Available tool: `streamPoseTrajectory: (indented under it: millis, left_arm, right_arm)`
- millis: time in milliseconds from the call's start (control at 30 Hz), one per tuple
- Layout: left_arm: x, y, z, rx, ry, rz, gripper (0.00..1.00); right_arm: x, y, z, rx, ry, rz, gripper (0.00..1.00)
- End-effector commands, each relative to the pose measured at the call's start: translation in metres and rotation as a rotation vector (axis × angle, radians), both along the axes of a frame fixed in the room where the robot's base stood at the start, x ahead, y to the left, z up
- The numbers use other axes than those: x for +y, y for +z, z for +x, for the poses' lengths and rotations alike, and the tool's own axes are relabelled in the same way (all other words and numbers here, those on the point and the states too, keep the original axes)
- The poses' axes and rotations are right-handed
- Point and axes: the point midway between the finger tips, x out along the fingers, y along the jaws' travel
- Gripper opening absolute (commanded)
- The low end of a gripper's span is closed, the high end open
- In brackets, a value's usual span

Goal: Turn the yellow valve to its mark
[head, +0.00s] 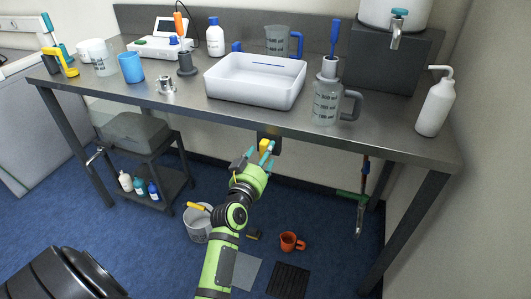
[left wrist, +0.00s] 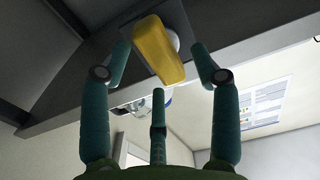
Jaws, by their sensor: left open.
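The yellow valve handle (head: 264,146) sits on a dark plate (head: 277,142) under the front edge of the steel table. In the left wrist view the valve (left wrist: 158,52) is a tilted yellow bar with a pale round part behind it. My left gripper (head: 254,160), on the green arm, is just in front of the valve with its teal fingers open. In the left wrist view the left gripper (left wrist: 159,62) has fingers on both sides of the bar and one below. Gaps show beside the bar; I cannot tell about contact. I cannot make out the mark. My right gripper is not in view.
The table edge (head: 215,113) runs above the gripper. A white tray (head: 255,95) and a measuring jug (head: 325,105) stand on the table.

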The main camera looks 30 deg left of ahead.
Motion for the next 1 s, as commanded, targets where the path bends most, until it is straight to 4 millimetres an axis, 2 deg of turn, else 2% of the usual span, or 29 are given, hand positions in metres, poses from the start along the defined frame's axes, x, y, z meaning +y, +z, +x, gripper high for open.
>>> streamPoseTrajectory:
  millis: [133,400,433,500,567,1000]
  left_arm:
    - [0.0026,-0.0004,0.0111,0.001,0.0,-0.002,0.62]
    - [0.0029,-0.0004,0.0128,0.001,0.0,-0.001,0.62]
    - [0.0028,-0.0005,0.0128,0.001,-0.001,-0.001,0.54]
    - [0.0028,-0.0005,0.0127,0.001,-0.001,-0.001,0.26]
    - [0.0028,-0.0005,0.0127,0.001,-0.001,-0.001,0.05]
    - [0.003,0.0007,0.0124,-0.01,-0.001,-0.05,0.05]
  right_arm:
    - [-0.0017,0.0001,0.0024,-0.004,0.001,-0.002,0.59]
    - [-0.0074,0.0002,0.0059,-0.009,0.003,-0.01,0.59]
    - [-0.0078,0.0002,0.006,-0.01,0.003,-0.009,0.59]
    - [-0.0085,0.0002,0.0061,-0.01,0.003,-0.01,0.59]
    - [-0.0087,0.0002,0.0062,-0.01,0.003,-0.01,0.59]
    - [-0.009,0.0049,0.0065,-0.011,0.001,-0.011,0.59]
